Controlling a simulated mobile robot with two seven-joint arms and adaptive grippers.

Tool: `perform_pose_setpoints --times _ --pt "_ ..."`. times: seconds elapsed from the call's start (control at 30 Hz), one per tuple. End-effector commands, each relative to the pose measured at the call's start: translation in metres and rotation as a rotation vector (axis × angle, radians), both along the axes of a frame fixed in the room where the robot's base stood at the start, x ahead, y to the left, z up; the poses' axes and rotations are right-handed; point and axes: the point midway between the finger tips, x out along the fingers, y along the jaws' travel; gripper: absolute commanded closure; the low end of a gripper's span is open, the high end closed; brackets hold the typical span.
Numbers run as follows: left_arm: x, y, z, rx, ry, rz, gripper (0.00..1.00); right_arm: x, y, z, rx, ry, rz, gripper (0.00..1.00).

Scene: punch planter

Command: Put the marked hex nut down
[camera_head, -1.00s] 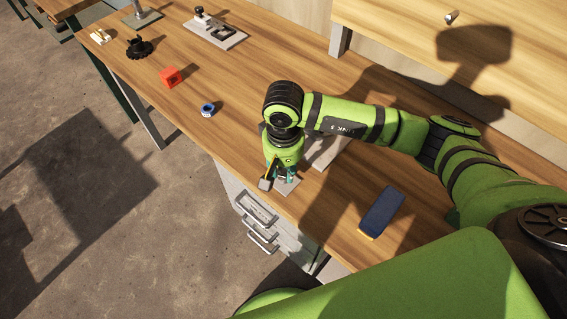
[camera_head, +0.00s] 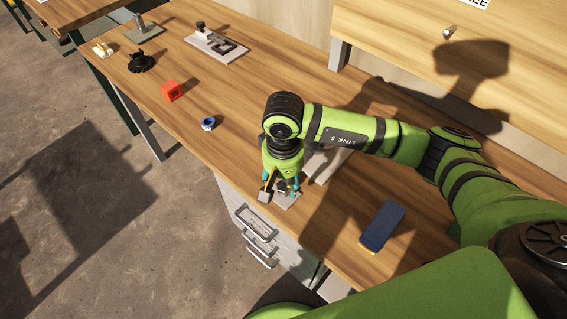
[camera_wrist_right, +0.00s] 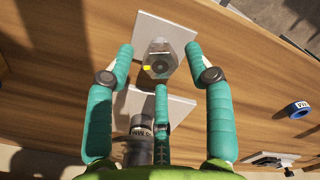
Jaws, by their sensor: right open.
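The hex nut (camera_wrist_right: 158,58) is grey with a yellow mark on one side. In the right wrist view it sits over a light grey plate (camera_wrist_right: 186,34); whether it touches the plate I cannot tell. The fingers of my right gripper (camera_wrist_right: 160,66) are spread around the nut, with gaps visible at the sides. In the head view the right gripper (camera_head: 282,188) is low over the small plate (camera_head: 291,201) near the bench's front edge, and a small dark part shows between the fingers. My left gripper is in neither current view.
Another grey plate (camera_wrist_right: 180,107) with a metal cylinder (camera_wrist_right: 138,128) is close by the gripper. A blue ring (camera_head: 208,123), red cube (camera_head: 170,91) and black gear (camera_head: 140,62) lie farther left. A blue block (camera_head: 382,225) lies right. The bench between ring and gripper is clear.

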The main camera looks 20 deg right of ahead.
Motion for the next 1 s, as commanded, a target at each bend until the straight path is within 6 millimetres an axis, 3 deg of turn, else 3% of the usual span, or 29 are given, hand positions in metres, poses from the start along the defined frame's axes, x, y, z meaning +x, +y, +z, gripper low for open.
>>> perform_pose_setpoints --times 0.2,0.5,0.7,1.0 --pt "0.0 0.0 -0.023 0.0 0.0 0.0 0.6 0.002 0.0 0.044 0.001 -0.011 0.002 0.46" --pt "0.0 0.0 -0.039 0.0 0.0 0.0 0.6 0.001 0.0 0.098 0.001 -0.006 0.0 0.46" --pt "0.0 0.0 -0.04 0.0 0.0 0.0 0.6 0.0 0.0 0.111 0.0 -0.002 0.0 0.46" --pt "0.0 0.0 -0.04 0.0 0.0 0.0 0.6 0.0 0.0 0.111 0.0 -0.001 0.0 0.46"
